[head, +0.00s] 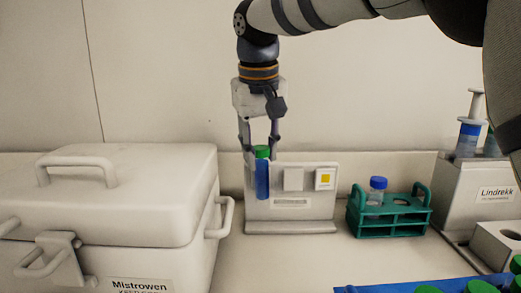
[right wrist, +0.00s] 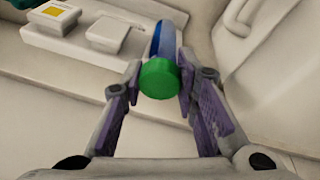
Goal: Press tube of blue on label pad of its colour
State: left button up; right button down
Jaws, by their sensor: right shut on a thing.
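My right gripper (head: 260,143) points down and is shut on the blue tube (head: 262,178), just below its green cap. The tube is upright in front of the left end of the pale label stand (head: 290,212). In the right wrist view the green cap (right wrist: 160,78) sits between the fingers, with the blue body (right wrist: 165,40) beyond it. The stand has a plain pale pad (head: 293,179) in the middle and a pad with a yellow square (head: 326,178) at the right. The tube covers the stand's left end, so I cannot see a pad there or tell whether the tube touches it. My left gripper is not in view.
A large white box (head: 110,200) with handles stands close at left. A green rack (head: 388,216) holding a blue-capped tube (head: 377,190) stands right of the stand. A grey dispenser (head: 480,190) is at far right. Green-capped tubes (head: 481,286) fill the bottom right corner.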

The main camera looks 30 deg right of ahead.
dwell(0.3)
jog(key=shift+s+a+r+p, duration=0.15)
jog(key=shift+s+a+p, duration=0.15)
jog(key=shift+s, duration=0.25)
jog(key=shift+s+a+r+p, duration=0.15)
jog(key=shift+s+a+p, duration=0.1)
jog(key=shift+s, duration=0.3)
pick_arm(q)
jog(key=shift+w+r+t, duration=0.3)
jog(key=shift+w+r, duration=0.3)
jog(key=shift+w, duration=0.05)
pick_arm(e)
jog(key=s, duration=0.1)
jog(key=s+a, duration=0.2)
jog(key=s, duration=0.1)
jog(key=shift+f, duration=0.3)
